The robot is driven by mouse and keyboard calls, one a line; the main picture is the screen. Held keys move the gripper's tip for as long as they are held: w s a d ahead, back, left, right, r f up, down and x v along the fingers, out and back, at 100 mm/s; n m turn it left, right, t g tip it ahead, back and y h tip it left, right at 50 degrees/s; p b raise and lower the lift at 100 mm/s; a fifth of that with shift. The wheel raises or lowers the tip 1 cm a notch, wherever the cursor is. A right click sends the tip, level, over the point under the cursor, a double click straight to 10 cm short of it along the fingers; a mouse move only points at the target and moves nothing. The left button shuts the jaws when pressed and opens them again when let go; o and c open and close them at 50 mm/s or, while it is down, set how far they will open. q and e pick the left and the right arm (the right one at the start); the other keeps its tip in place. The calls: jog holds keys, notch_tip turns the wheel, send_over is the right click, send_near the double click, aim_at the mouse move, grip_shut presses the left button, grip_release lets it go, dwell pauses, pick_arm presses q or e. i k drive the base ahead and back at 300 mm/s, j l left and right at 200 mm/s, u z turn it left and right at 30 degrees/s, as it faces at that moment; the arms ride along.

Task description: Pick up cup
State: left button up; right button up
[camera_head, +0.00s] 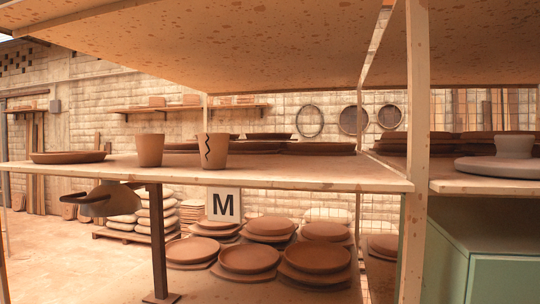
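A plain brown clay cup (150,150) stands upright on the middle shelf (300,177), near its front edge. A second brown cup (214,151) with a black zigzag line stands to its right, with a gap between them. A grey cup (514,146) is at the far right, on or just behind a grey disc (502,166). Neither of my grippers can be made out in the head view.
A flat brown dish (68,157) lies left of the cups. Wooden posts (415,130) and an upper board (260,45) frame the shelf. A dark rounded object (105,198), unclear, shows below it. Stacked plates (249,258) and an M sign (223,205) are lower.

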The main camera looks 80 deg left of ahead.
aim_at(150, 147)
jog(key=u, duration=3.35)
jog(key=i+u, duration=0.1)
jog(key=i, duration=0.2)
